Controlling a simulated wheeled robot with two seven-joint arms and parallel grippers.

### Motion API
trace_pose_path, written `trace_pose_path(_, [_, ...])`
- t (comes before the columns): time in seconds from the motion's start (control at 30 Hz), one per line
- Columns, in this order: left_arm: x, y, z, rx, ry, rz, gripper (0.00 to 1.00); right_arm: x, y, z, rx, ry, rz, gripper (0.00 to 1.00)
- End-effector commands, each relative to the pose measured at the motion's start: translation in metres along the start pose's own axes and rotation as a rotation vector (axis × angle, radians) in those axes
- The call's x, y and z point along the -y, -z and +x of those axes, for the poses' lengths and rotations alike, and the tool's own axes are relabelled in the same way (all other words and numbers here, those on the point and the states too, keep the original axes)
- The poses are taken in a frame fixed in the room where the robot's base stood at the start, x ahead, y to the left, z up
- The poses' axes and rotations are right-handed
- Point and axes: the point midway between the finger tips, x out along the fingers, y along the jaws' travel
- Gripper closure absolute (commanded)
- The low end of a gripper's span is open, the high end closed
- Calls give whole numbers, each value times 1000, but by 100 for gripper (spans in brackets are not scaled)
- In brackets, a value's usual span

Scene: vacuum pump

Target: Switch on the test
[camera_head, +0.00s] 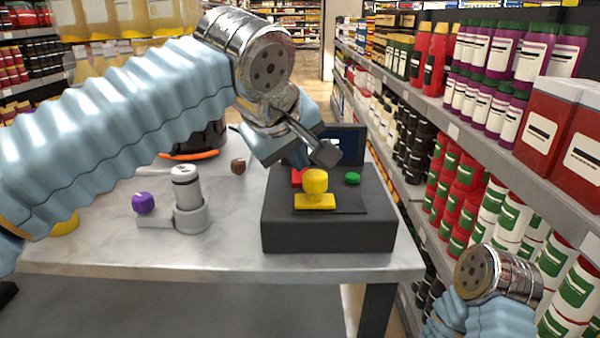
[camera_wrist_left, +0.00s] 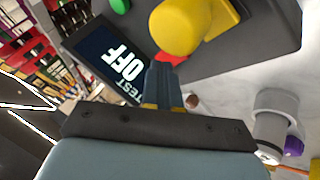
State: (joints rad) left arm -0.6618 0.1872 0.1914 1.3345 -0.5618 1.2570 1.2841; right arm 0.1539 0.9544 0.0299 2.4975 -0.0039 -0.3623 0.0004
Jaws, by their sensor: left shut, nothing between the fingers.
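A black control box (camera_head: 325,236) stands on the table with a yellow knob (camera_head: 315,183), a green button (camera_head: 352,178) and a red button (camera_head: 296,177). The red button also shows in the left wrist view (camera_wrist_left: 170,58), just beyond my fingertips. A dark screen (camera_wrist_left: 103,62) behind the box reads "TEST OFF". My left gripper (camera_wrist_left: 162,76) is shut and empty, close to the red button at the box's back left; I cannot tell whether it touches. In the head view, its fingers are mostly hidden. My right gripper is out of view; only its wrist shows at lower right.
A grey-white cylinder on a base (camera_head: 190,215) and a purple knob (camera_head: 143,203) are on the table (camera_head: 100,248) left of the box. A small brown piece (camera_head: 238,166) lies behind them. Stocked shelves (camera_head: 440,120) run close along the right. The front of the table is clear.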

Motion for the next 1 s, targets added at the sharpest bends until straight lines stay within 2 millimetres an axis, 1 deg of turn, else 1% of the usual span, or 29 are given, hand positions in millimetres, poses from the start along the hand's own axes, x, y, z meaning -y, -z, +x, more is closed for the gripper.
trace_pose_path(0.03, [-2,2,-3,0,0,0,100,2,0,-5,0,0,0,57])
trace_pose_path(0.07, [-3,3,-4,0,0,0,100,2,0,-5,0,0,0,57])
trace_pose_path(0.37, [-2,2,-3,0,0,0,100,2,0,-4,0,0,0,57])
trace_pose_path(0.47, [-6,6,-8,0,0,0,100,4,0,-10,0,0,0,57])
trace_pose_path(0.67, [-16,16,-23,0,1,0,100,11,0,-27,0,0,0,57])
trace_pose_path(0.77, [-20,20,-26,-1,-2,-1,100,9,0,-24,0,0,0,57])
trace_pose_path(1.0, [-27,27,-37,0,-1,-1,100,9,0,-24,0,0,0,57])
